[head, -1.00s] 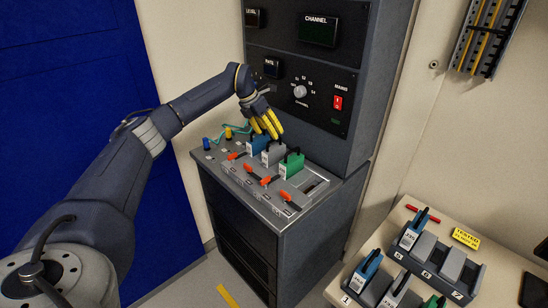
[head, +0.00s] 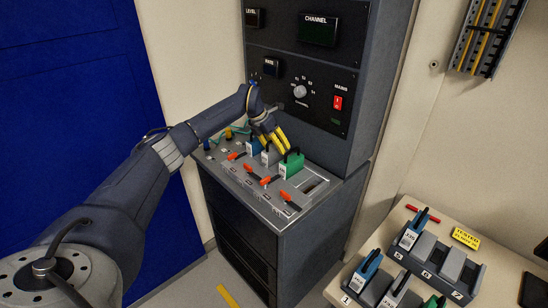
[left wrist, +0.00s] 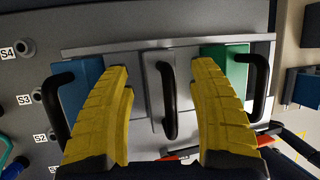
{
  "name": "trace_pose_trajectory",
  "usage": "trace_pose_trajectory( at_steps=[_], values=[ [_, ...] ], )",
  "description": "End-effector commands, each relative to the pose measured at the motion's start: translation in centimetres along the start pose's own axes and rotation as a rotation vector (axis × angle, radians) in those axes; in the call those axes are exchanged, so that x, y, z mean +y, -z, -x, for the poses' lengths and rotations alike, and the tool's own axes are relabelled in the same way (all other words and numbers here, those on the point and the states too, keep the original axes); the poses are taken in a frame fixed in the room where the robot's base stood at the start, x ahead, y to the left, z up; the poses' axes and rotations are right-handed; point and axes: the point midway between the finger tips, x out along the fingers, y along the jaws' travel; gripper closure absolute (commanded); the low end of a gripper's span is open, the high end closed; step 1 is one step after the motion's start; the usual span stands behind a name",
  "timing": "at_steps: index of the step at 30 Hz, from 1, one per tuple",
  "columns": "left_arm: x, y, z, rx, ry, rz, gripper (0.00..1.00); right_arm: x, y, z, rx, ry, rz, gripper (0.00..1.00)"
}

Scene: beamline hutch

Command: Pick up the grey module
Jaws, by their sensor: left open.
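The grey module (head: 266,159) sits in the sloped panel of the dark cabinet, between a blue module (head: 252,148) and a green module (head: 291,165). In the left wrist view the grey module (left wrist: 154,88) shows its black bar handle (left wrist: 169,102) in the middle. My left gripper (head: 278,146) is open and empty, just above the grey module. In the left wrist view its yellow fingers (left wrist: 160,72) stand to either side of the handle, apart from it. In the head view the fingers partly hide the grey module. My right gripper is not in view.
Orange levers (head: 269,180) line the panel's front. Posts with teal cable (head: 228,134) are at its left. The cabinet's upright face (head: 312,75) rises close behind the gripper. A bench (head: 398,218) at the lower right holds a rack of modules (head: 428,262).

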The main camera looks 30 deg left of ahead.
Motion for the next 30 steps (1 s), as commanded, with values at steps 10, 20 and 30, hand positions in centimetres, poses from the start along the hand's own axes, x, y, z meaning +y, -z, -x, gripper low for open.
trace_pose_trajectory(
  at_steps=[10, 20, 30],
  values=[
    [0.02, -0.01, -0.07, -0.001, -0.001, -0.001, 0.52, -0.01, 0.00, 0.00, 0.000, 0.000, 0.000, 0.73],
    [0.03, -0.01, -0.05, -0.001, -0.001, -0.001, 0.90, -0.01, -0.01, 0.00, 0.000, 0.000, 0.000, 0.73],
    [0.01, -0.03, -0.04, -0.001, 0.000, -0.001, 1.00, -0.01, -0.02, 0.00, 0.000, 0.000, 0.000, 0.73]
  ],
)
